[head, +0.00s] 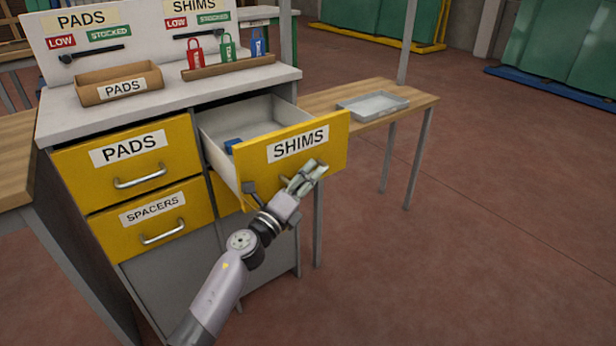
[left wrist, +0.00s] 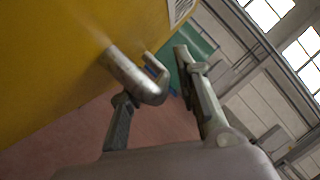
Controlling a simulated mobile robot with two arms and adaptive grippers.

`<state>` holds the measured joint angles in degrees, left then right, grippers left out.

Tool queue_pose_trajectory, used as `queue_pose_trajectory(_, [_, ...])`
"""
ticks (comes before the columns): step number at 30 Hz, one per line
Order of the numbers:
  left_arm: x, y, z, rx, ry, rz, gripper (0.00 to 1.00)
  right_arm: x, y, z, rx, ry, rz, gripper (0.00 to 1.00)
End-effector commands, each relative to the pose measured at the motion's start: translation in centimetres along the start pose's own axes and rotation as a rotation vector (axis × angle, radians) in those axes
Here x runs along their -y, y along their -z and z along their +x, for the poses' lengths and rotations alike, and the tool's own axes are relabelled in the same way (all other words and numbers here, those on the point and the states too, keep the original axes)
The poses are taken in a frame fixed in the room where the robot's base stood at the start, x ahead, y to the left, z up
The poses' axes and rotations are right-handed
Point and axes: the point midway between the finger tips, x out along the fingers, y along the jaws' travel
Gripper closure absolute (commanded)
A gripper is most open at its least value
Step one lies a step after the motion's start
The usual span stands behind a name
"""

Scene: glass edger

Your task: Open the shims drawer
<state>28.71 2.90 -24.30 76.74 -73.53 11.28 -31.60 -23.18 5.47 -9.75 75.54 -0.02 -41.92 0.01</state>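The shims drawer (head: 253,168) is yellow-fronted with a SHIMS label and stands pulled well out of the cabinet. Its light grey inside shows, with a small blue item (head: 232,146) near the left side. My left gripper (head: 305,176) is at the front of this drawer, just below the label. In the left wrist view its two fingers (left wrist: 155,84) are spread apart, with the silver drawer handle (left wrist: 132,75) between them. The left finger is close to or touching the handle; a gap shows beside the right finger. My right gripper is not in view.
The closed PADS drawer (head: 125,155) and SPACERS drawer (head: 153,219) are to the left. A PADS box (head: 119,86) and colored tags stand on the cabinet top (head: 170,98). A side table with a grey tray (head: 373,105) is behind the open drawer. The floor at right is clear.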

Motion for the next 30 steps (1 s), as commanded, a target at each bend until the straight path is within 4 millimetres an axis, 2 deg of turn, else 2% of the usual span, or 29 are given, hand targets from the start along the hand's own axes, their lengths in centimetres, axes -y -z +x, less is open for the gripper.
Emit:
queue_pose_trajectory(8, [0.1,0.0,0.0,0.000,0.001,0.001,0.69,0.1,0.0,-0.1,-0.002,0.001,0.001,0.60])
queue_pose_trajectory(11, [-0.1,-0.1,-0.6,0.000,-0.001,0.003,0.69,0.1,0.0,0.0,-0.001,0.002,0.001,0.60])
queue_pose_trajectory(14, [-0.1,-0.1,-1.9,0.000,-0.001,0.003,0.69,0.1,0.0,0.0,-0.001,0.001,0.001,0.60])
queue_pose_trajectory(24, [-0.1,0.1,-9.0,-0.002,-0.001,0.000,0.69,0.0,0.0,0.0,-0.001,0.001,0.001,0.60])
queue_pose_trajectory(30, [0.0,0.0,-11.5,0.000,0.000,-0.001,0.69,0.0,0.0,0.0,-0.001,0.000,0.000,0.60])
